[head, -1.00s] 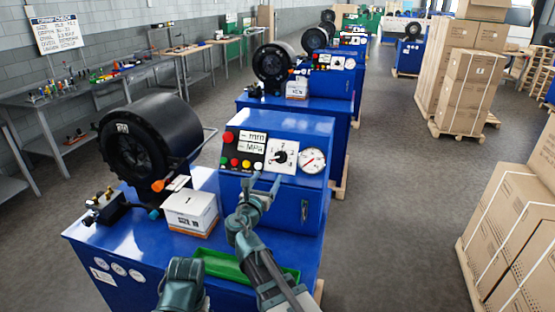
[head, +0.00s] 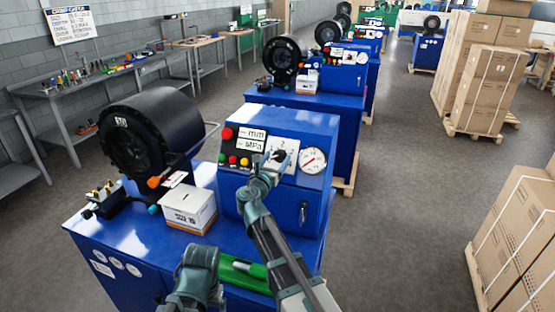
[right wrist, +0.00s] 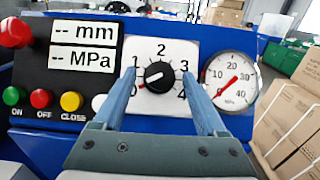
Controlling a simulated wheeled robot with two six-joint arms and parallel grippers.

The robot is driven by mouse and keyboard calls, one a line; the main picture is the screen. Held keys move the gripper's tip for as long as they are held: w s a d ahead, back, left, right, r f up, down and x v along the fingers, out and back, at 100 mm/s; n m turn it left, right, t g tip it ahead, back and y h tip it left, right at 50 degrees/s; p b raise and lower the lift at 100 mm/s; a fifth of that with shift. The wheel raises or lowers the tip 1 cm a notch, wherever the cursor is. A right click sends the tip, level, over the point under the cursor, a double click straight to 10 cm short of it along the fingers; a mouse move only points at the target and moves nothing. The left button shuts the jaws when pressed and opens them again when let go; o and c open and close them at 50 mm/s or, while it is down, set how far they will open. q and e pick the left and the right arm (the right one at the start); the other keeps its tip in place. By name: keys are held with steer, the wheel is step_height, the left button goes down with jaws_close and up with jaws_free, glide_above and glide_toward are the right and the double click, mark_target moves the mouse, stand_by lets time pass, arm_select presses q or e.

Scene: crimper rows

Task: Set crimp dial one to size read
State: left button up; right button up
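The crimp dial (right wrist: 159,76) is a black knob on a white plate marked 1 to 4, on the near blue machine (head: 293,125). In the head view the dial (head: 283,155) is partly covered by my right gripper (head: 270,162). In the right wrist view my right gripper (right wrist: 162,88) is open, fingers either side of the knob with gaps. A teal part of my left arm shows at the bottom of the head view; its fingers do not show.
The displays (right wrist: 82,45) read "-- mm" and "-- MPa". A pressure gauge (right wrist: 230,81) sits right of the dial, coloured buttons left. A white box (head: 188,208) and green tray (head: 243,272) are on the bench. A size board (head: 68,24) hangs on the wall, too small to read surely.

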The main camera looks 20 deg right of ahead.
jaws_close()
